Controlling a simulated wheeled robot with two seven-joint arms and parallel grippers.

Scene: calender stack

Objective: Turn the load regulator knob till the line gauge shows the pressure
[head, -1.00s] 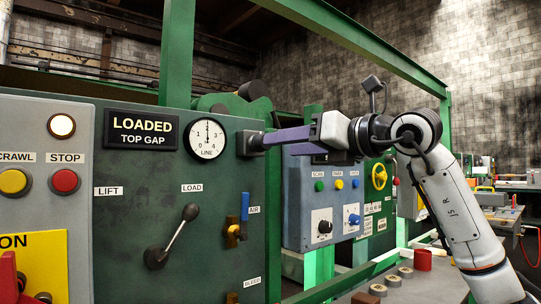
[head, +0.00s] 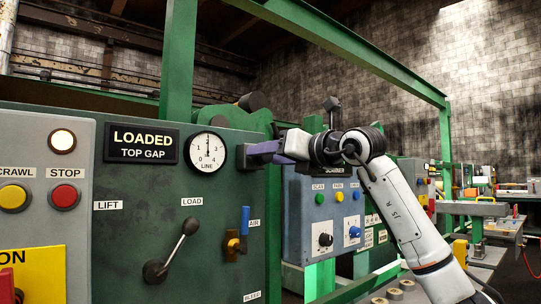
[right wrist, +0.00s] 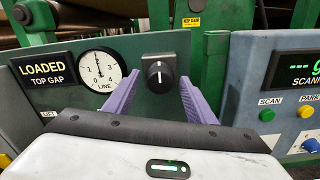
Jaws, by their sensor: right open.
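The load regulator knob (right wrist: 159,72) is a black round knob with a white mark, on a dark square plate on the green panel. My right gripper (right wrist: 158,80) is open, with one purple finger on each side of the knob. Whether either finger touches it cannot be told. In the head view the right gripper (head: 262,152) reaches the panel from the right and mostly hides the knob. The white line gauge (head: 208,152), marked 0 to 4, has its needle pointing straight up, near 2. It also shows in the right wrist view (right wrist: 100,71). My left gripper is not seen.
A sign reading LOADED TOP GAP (head: 141,144) is left of the gauge. Below are a load lever (head: 172,248) and a blue-handled air valve (head: 244,232). A blue-grey scanner box (head: 325,215) stands right of the panel. Green frame beams (head: 350,55) pass overhead.

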